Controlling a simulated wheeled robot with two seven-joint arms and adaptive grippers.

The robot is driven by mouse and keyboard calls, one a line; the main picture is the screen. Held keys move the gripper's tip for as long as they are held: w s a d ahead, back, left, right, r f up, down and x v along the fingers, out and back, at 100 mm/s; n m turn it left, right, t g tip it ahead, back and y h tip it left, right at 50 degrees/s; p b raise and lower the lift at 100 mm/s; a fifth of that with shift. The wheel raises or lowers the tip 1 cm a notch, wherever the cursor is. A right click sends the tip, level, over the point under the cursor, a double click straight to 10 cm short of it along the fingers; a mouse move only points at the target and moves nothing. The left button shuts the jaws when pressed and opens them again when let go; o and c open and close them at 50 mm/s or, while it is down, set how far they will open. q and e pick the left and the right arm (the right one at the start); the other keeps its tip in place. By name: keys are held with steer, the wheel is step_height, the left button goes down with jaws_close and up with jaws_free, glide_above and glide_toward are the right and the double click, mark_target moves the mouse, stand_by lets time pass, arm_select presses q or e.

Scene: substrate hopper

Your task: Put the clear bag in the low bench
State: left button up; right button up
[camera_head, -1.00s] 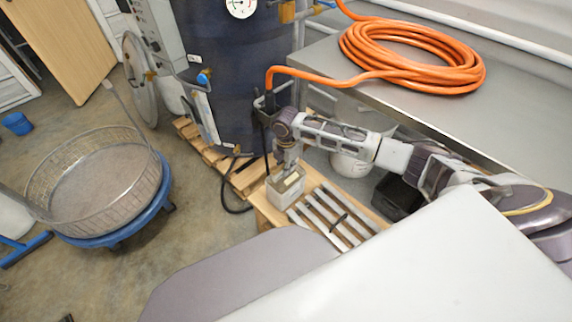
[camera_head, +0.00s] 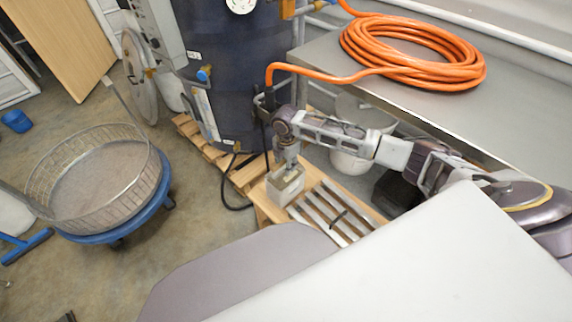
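A pale, box-shaped bag (camera_head: 284,190) is at the left end of the low wooden bench (camera_head: 262,214), beside its metal slats (camera_head: 331,211). It looks upright, and I cannot tell whether its underside touches the bench. My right gripper (camera_head: 290,166) points down at the top of the bag, with its fingertips at or just inside the upper edge. The fingers are too small and too covered to show whether they are shut on it. My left gripper is not in view.
A dark blue tank (camera_head: 232,75) on a pallet stands behind the bench. A steel table (camera_head: 410,95) with a coiled orange hose (camera_head: 412,52) is at the right. A mesh basket (camera_head: 105,195) on a blue dolly (camera_head: 130,218) stands left, with open floor between.

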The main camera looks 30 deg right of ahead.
steer(key=shift+r, duration=0.75)
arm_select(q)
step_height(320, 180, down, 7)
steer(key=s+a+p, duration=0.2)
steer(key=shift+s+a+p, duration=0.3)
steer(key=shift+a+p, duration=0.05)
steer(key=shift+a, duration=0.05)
arm_select(e)
steer(key=shift+r, duration=5.35)
